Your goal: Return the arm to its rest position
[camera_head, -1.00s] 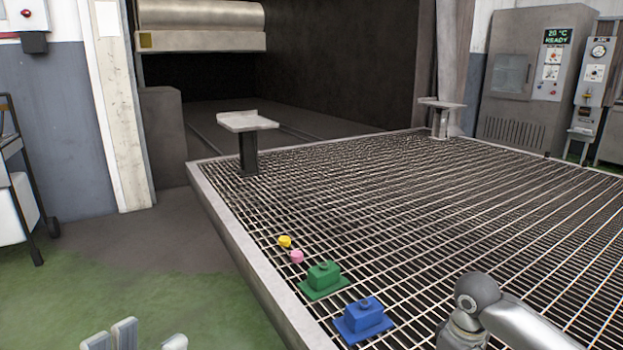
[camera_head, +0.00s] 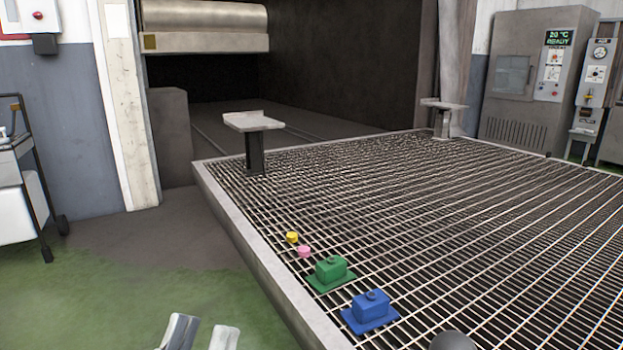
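My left gripper (camera_head: 203,328) shows at the bottom edge, left of the turntable grating (camera_head: 420,215). Its two pale fingers stand apart with a gap and nothing between them. The rest of it is cut off by the frame edge. Only a small dark grey rounded part of my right arm shows at the bottom edge, right of the blue block. My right gripper is out of view.
A blue block (camera_head: 370,310), a green block (camera_head: 331,272), a pink piece (camera_head: 304,251) and a yellow piece (camera_head: 292,237) sit near the grating's left edge. A pedestal (camera_head: 255,160) stands behind them. Green floor (camera_head: 130,310) at left is clear.

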